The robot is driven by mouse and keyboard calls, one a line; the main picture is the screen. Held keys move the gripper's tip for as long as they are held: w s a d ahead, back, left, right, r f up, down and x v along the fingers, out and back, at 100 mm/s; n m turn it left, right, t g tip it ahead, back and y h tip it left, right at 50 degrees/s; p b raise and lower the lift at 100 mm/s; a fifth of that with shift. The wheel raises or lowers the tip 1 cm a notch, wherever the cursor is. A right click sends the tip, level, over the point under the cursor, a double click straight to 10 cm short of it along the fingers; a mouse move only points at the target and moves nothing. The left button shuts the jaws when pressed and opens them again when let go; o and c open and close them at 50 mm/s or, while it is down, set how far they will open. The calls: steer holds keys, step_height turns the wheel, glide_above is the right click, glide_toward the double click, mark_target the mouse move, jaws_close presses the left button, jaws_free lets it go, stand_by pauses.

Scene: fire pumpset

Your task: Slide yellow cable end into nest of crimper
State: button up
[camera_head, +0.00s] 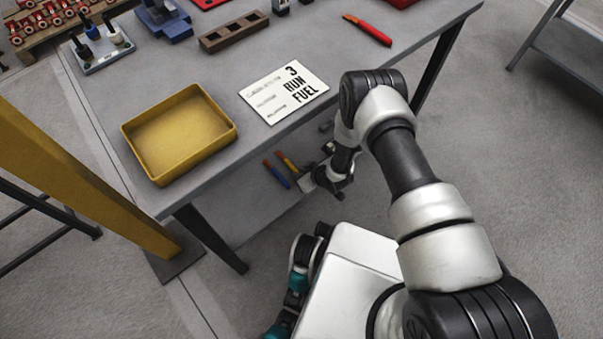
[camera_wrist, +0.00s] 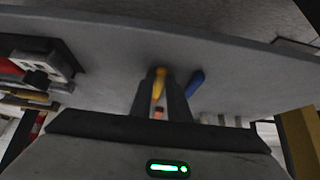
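A yellow cable end (camera_head: 287,162) shows below the table's front edge, beside a parallel blue one (camera_head: 275,175). My gripper (camera_head: 318,180) is just right of them. In the wrist view, the yellow cable end (camera_wrist: 160,82) lines up between my two dark fingers (camera_wrist: 161,98), with an orange-red patch lower in the gap. Whether the fingers touch it is not clear. The blue piece (camera_wrist: 195,82) is outside the right finger. The crimper is not clearly recognisable; a black, white and red device (camera_wrist: 40,72) at the wrist view's left edge is cut off.
A yellow post (camera_head: 75,165) stands at left. Open floor lies to the right.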

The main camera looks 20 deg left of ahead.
jaws_close()
steer(key=shift+r+p, duration=1.3)
steer(key=shift+r, duration=0.75)
steer(key=w+d+r+m+t+h, duration=0.1)
steer(key=w+d+r+m, duration=0.1)
steer(key=w+d+r, duration=0.45)
steer(key=w+d+r+m+t+h, duration=0.15)
steer(key=w+d+r, duration=0.25)
steer(key=r, duration=0.5)
steer(key=w+d+r+m+t, duration=0.1)
steer(key=w+d+r+m, duration=0.2)
steer(key=w+d+r, duration=0.35)
steer(key=d+r+m+h, duration=0.2)
steer(key=d+r+m, duration=0.1)
steer(key=d+r, duration=0.65)
steer(key=s+d+r+m+h, duration=0.25)
steer(key=s+d+r, duration=0.35)
steer(key=d+r, duration=0.45)
steer(key=s+a+r+p, duration=0.1)
steer(key=s+r+p, duration=0.1)
steer(key=r+p, duration=1)
steer(key=s+r+p, duration=0.2)
steer(key=r+p, duration=1.1)
steer(key=r, duration=0.3)
steer(key=shift+a+r+m, duration=0.3)
steer(key=shift+a, duration=0.1)
